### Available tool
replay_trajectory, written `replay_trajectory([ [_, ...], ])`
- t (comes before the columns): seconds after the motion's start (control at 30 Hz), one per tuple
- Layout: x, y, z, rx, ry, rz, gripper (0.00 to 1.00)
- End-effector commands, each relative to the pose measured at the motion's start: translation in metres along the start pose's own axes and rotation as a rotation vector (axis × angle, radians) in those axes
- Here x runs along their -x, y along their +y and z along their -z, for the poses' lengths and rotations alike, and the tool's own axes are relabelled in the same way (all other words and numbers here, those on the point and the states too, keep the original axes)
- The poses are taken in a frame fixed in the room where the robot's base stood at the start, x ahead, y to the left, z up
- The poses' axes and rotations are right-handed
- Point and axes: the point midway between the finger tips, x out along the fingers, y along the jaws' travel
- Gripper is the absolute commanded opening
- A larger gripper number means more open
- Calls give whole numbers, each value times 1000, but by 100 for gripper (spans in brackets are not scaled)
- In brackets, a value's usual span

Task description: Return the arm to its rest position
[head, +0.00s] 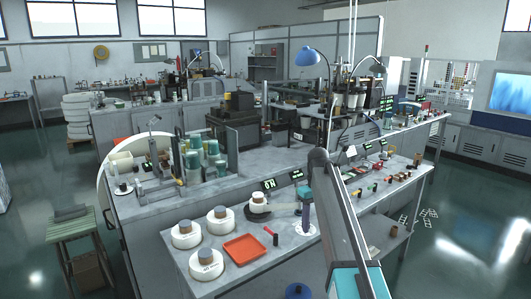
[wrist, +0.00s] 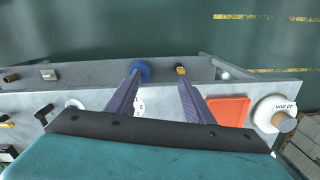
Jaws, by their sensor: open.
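My gripper (head: 306,215) shows in the head view as purple fingers pointing down above the front part of the near bench (head: 190,258). Its arm link rises from the lower right to an elbow and hides part of the bench. In the wrist view my gripper (wrist: 160,76) is open, with two purple fingers well apart and nothing held between them. A white round piece (head: 305,230) lies on the bench under the fingers; it is partly hidden behind them in the wrist view (wrist: 138,106).
An orange tray (head: 245,249) and several white spools (head: 206,263) stand left of my gripper. A blue round thing (head: 298,291) is low at the bench front. Small parts (head: 375,187) lie to the right. Open floor (head: 465,235) is at right.

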Motion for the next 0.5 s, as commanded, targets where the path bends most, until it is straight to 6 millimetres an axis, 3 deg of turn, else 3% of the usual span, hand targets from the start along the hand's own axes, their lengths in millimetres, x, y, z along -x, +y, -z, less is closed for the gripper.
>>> replay_trajectory([
  [0.27,-54,-4,-8,0,-60,29,48],
  [0.5,-132,-17,-33,1,-148,72,48],
])
